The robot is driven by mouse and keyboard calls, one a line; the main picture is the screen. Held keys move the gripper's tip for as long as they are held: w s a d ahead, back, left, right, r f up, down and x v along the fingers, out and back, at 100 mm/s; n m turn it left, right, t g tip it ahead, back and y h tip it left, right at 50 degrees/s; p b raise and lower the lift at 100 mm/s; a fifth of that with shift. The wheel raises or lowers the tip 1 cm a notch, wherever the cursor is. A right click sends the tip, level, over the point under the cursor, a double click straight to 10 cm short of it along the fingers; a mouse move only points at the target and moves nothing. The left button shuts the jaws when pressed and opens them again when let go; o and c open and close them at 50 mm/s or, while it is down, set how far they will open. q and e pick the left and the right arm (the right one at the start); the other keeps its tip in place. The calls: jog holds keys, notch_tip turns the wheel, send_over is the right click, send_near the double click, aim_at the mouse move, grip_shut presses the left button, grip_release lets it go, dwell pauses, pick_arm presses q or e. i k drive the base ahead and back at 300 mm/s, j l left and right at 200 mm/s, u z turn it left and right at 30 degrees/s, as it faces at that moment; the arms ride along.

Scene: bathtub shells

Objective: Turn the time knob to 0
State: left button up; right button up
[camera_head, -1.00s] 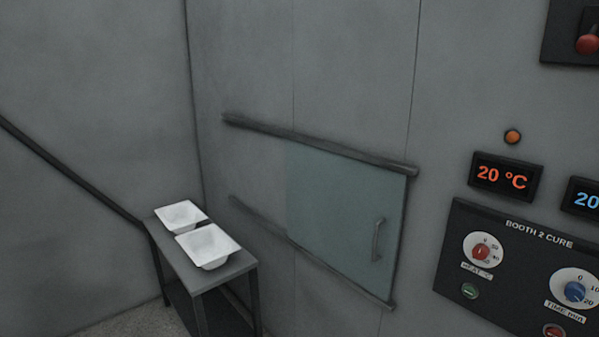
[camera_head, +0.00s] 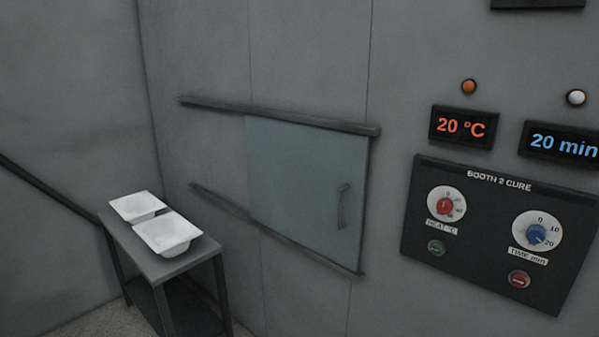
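The time knob (camera_head: 537,234) is blue on a white dial marked 0, 10 and 20, at the right of the dark "BOOTH 2 CURE" panel (camera_head: 478,268). Its pointer seems to be toward the 20 mark at lower right. The time display (camera_head: 562,144) above reads "20 min" in blue. The red heat knob (camera_head: 445,205) sits on its own dial at the left of the panel. Neither of my grippers is in view.
A temperature display (camera_head: 463,126) reads "20 °C". A green button (camera_head: 436,247) and a red button (camera_head: 518,279) are below the knobs. A glass sliding door (camera_head: 300,185) is left of the panel. A small table (camera_head: 175,264) bears two white shells (camera_head: 168,232).

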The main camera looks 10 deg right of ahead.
aim_at(535, 233)
jog(key=z, duration=1.5)
